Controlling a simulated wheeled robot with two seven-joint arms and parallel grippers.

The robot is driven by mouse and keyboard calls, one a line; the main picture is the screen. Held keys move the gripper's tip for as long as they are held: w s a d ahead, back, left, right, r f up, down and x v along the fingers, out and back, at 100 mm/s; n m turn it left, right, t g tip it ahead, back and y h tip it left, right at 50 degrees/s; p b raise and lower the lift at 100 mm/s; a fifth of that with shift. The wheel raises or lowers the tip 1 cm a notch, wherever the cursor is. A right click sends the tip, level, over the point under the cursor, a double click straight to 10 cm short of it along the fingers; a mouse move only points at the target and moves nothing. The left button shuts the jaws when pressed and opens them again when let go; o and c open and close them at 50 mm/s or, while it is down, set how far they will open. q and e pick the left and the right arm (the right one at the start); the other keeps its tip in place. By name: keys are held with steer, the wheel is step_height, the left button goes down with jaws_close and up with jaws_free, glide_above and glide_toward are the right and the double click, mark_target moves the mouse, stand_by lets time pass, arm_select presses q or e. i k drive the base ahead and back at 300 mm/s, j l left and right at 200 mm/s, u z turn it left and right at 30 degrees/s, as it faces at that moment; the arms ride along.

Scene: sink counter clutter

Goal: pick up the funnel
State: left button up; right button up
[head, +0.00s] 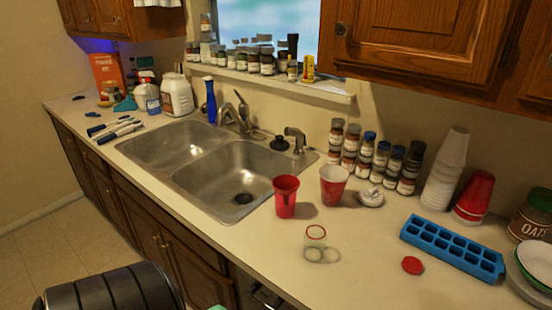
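A small teal cone-like shape (126,103) sits at the far left of the counter, in front of the white bottles. It looks like the funnel, but it is too small to be sure, and I cannot tell which way its spout points. Neither of my grippers can be made out in the head view, and nothing is seen touching the teal shape. A dark ribbed rounded form at the bottom left edge is cut off by the frame.
Blue-and-white tools (117,130) lie right before the teal shape. A white jug (177,95) and orange box (108,76) stand near it. The double sink (173,143) is mid-counter. Red cups (286,196), a clear jar (315,243) and a blue ice tray (452,247) are right.

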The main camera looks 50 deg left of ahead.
mark_target(285, 185)
steer(key=u, duration=1.45)
steer(key=k+l+z, duration=0.15)
steer(key=l+z, duration=0.15)
steer(key=z, duration=0.15)
